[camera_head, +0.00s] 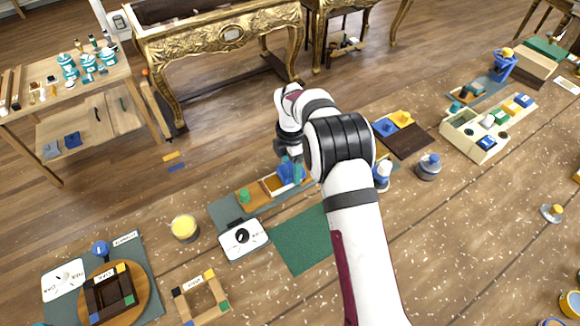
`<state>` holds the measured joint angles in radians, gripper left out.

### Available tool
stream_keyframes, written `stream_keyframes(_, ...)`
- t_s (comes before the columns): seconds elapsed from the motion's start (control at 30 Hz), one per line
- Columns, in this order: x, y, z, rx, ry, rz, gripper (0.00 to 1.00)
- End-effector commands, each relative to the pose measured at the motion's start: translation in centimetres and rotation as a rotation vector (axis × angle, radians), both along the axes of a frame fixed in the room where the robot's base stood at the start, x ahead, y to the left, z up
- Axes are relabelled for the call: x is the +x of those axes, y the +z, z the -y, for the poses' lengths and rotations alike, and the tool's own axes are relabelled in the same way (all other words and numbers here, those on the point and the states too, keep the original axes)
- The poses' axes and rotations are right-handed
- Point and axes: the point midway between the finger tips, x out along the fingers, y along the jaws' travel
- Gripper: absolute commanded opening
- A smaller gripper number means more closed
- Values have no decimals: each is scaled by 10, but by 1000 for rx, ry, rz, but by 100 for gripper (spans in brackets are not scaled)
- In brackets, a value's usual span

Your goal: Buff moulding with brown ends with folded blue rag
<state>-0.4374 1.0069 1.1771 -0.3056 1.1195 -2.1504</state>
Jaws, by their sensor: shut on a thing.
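The moulding (272,184) with brown ends and a pale middle lies on a grey-blue mat left of my arm. Its left brown end (252,196) shows clearly; my gripper and arm partly hide the right part. My gripper (291,163) points down over the moulding and is shut on the folded blue rag (287,173). The rag is at the moulding's pale part; I cannot tell whether it touches. A small green thing (244,196) sits by the left end.
A white gauge-like card (243,239) and a dark green mat (301,240) lie in front. A yellow-topped jar (185,228) stands left. Bottles (382,175) stand right of my arm. A gilt console (215,45) stands behind the bench.

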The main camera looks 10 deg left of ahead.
Motion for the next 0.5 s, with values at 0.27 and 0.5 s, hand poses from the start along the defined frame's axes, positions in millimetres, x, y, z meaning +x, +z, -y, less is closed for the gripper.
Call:
stream_keyframes(0.27, -19, 0, -19, -1, 1, -2, 8)
stream_keyframes(0.5, -34, 0, -34, -1, 2, -2, 8)
